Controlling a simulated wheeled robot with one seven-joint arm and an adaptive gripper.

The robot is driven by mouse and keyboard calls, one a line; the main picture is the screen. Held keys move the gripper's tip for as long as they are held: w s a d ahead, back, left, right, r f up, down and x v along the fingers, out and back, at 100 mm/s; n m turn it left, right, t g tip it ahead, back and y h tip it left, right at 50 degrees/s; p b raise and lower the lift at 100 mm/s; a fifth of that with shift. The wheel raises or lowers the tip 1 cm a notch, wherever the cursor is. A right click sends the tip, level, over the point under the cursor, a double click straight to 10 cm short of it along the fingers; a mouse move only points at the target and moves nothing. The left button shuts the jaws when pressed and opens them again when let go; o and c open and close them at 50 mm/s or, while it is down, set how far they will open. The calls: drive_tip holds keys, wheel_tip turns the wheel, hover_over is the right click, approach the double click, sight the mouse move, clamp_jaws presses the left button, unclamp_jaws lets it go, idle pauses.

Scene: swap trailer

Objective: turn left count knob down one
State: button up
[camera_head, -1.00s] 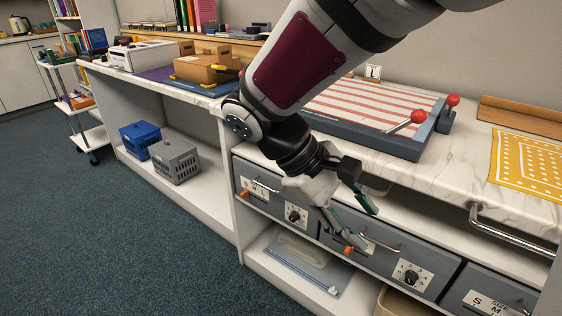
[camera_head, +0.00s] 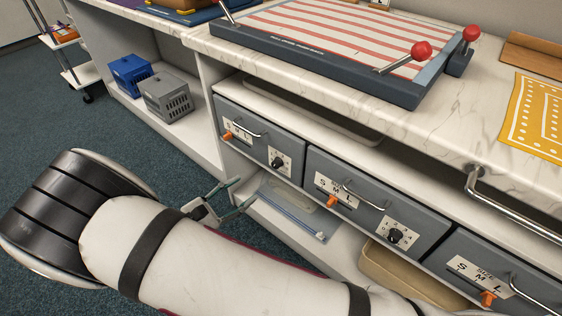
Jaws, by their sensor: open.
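The left count knob (camera_head: 278,163) is a black dial on a white plate, on the front of the left grey drawer (camera_head: 240,141). A second black count knob (camera_head: 395,236) is on the middle drawer (camera_head: 330,192). My gripper (camera_head: 238,197) is in front of and below the left drawer, apart from the knob. Its fingers are spread and hold nothing. My arm covers the lower left of the view and hides part of the gripper's base. The knob's pointer setting is too small to read.
Each drawer has a metal handle and an orange slider, such as the left slider (camera_head: 228,136). A striped board with red-knobbed levers (camera_head: 340,40) sits on the marble counter (camera_head: 450,125). A bag (camera_head: 290,210) and a tan bin (camera_head: 390,275) are on the lower shelf.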

sight(274, 166)
drive_tip(key=shift+n+t+y, duration=0.5)
drive_tip(key=shift+n+t, duration=0.3)
drive_tip(key=f+b+x, duration=0.1)
drive_tip(key=x, duration=0.3)
drive_tip(key=f+b+x, duration=0.1)
drive_tip(key=x, duration=0.3)
drive_tip(key=f+b+x, duration=0.1)
drive_tip(key=x, duration=0.3)
drive_tip(key=shift+w, duration=0.55)
clamp_jaws()
